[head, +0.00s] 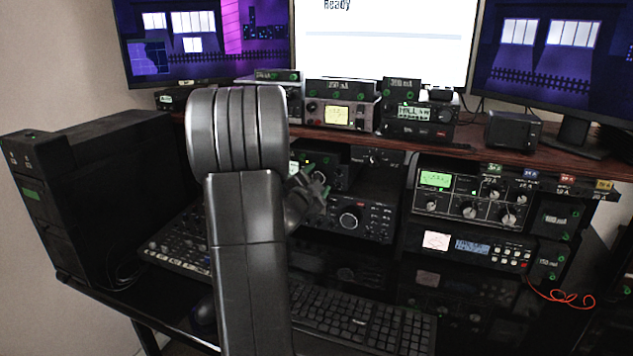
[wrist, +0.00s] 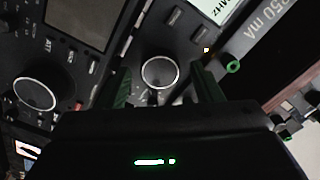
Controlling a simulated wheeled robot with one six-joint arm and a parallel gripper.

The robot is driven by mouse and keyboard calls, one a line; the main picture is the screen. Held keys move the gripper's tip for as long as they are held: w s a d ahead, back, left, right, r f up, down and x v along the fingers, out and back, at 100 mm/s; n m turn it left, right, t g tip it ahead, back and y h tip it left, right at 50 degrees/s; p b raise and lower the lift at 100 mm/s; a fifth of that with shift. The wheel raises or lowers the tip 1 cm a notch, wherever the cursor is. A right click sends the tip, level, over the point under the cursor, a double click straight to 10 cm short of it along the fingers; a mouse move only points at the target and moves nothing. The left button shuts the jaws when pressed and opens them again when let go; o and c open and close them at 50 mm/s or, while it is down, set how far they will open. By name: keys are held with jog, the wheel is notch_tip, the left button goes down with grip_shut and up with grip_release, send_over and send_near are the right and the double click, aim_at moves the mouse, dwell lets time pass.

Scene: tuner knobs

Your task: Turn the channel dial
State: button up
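A round dark dial with a pale ring (wrist: 160,72) is on a black radio panel in the wrist view. I see no label that confirms it as the channel dial. My gripper (wrist: 166,84) is open. Its two dark green fingers stand on the left and right of this dial, with the dial between them in the picture. I cannot tell whether they touch it. In the head view my gripper (head: 310,192) is in front of the radios under the shelf, partly hidden by my arm.
Another ringed dial (wrist: 36,92) is at the left of the wrist view. A black radio with a large dial (head: 349,218) stands right of my gripper in the head view. A wooden shelf (head: 470,147) with more radios runs above, and a keyboard (head: 360,318) lies below.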

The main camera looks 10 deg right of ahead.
jog(key=v, duration=1.3)
jog(key=shift+s+a, duration=0.3)
dwell(1.1)
jog(key=x, duration=1.4)
jog(key=shift+s+a, duration=0.1)
jog(key=shift+s, duration=0.05)
